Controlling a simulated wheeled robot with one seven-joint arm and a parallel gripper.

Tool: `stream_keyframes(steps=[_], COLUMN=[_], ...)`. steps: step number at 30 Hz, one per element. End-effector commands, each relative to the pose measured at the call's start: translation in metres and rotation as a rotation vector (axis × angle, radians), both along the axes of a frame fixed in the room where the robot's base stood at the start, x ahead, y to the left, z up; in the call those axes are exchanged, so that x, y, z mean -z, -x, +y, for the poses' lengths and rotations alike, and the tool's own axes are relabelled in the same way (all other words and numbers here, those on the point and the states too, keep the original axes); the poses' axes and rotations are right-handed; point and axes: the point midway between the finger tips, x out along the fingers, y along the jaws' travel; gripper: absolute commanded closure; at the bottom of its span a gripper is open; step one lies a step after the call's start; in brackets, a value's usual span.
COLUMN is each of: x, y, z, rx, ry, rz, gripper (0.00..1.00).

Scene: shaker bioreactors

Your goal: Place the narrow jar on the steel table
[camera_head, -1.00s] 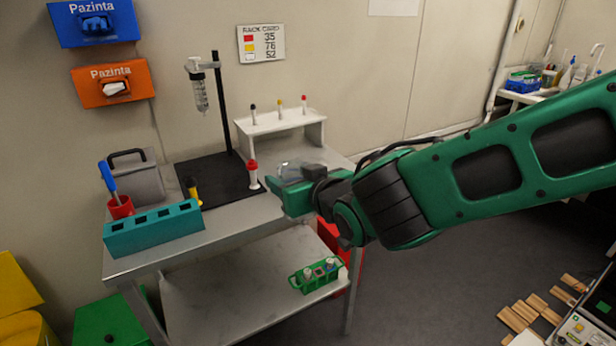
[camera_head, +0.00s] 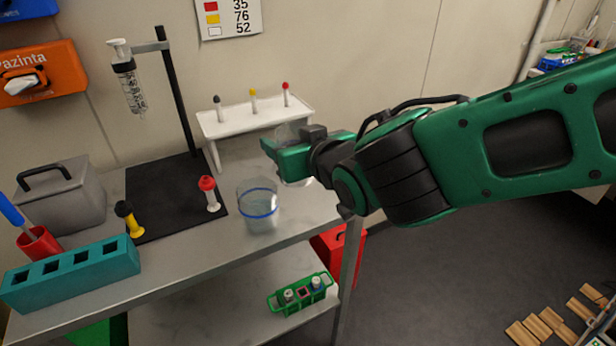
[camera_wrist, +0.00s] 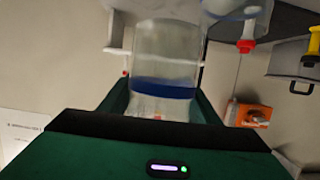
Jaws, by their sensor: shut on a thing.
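A clear jar is held in my gripper (camera_head: 285,160). It is largely hidden by the green fingers in the head view; its clear top (camera_head: 288,132) shows above them and a pale base below. In the wrist view the held jar (camera_wrist: 165,52), with a dark blue band, sits between the two fingers. A second clear jar (camera_head: 258,207) with a blue band stands upright on the steel table (camera_head: 310,212), left of and in front of my gripper. It partly shows in the wrist view (camera_wrist: 240,8). I cannot tell whether the held jar touches the table.
A white rack (camera_head: 255,121) with three capped pieces stands behind my gripper. A red-capped tube (camera_head: 208,194), a yellow one (camera_head: 128,218), a stand with a syringe (camera_head: 132,90) and a teal block (camera_head: 70,275) are to the left. Some bare tabletop lies in front of the jar.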

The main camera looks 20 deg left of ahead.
Motion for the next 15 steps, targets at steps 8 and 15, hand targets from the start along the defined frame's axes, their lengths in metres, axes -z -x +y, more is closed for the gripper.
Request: stream_keyframes(steps=[8, 15], x=[0.033, 0.058], y=[-0.043, -0.079], z=[-0.024, -0.045], rx=[0.001, -0.002], ry=[0.0, -0.001], rz=[0.006, 0.006], gripper=[0.68, 0.68])
